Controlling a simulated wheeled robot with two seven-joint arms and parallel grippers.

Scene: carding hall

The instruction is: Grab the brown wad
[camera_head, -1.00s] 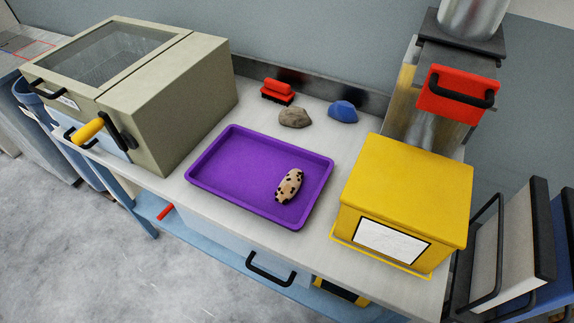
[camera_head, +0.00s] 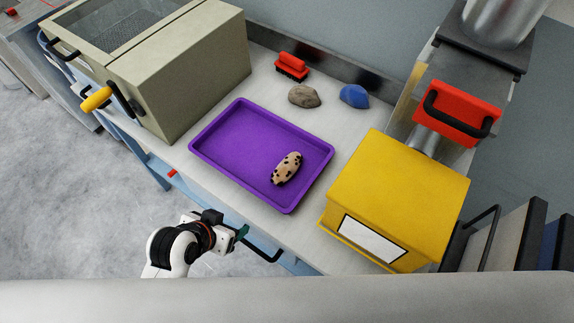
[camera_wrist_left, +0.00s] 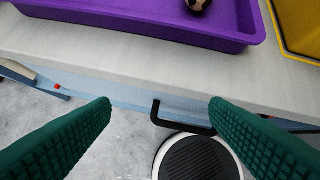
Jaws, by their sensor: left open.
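A brown wad (camera_head: 304,96), a rounded greyish-brown lump, lies on the pale worktop behind the purple tray, beside a blue wad (camera_head: 354,96). A beige wad with dark spots (camera_head: 287,168) lies in the purple tray (camera_head: 215,174); part of it also shows at the top of the left wrist view (camera_wrist_left: 198,5). My left gripper (camera_head: 241,233) is in front of the bench's front edge, well short of the brown wad. In the left wrist view its green ribbed fingers (camera_wrist_left: 160,108) are wide apart with nothing between them. My right gripper is not in view.
A yellow box (camera_head: 400,190) stands right of the tray. A beige machine with a window (camera_head: 180,75) stands left. A red brush (camera_head: 292,66) lies near the back wall. A black drawer handle (camera_wrist_left: 180,122) sticks out below the worktop edge. Bare worktop surrounds the brown wad.

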